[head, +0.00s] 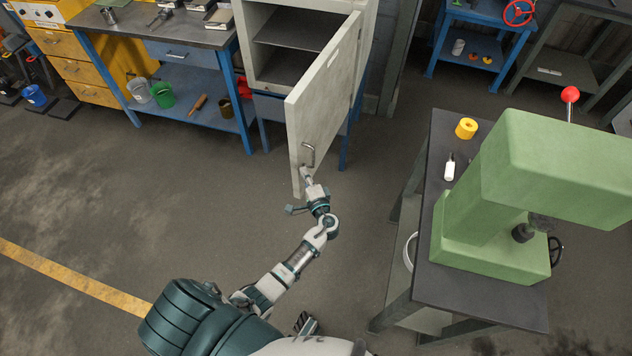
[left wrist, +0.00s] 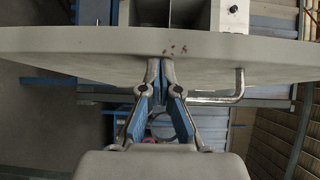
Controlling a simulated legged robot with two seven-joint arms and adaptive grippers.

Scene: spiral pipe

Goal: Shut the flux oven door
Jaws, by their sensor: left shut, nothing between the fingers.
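The flux oven (head: 268,80) is a pale grey cabinet at the top centre of the head view. Its door (head: 325,95) stands wide open, swung out towards me, with the shelf inside visible. A bar handle (head: 309,155) is near the door's free edge; it also shows in the left wrist view (left wrist: 238,88). My left gripper (head: 305,174) is shut and empty at the lower part of the door, just below the handle. In the left wrist view its closed fingertips (left wrist: 160,64) meet the door panel (left wrist: 90,48), apparently touching it, left of the handle.
A blue workbench (head: 200,75) with buckets on its lower shelf stands left of the oven. A green machine (head: 500,190) on a dark table (head: 450,290) stands to the right. The floor (head: 110,200) left of my arm is clear.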

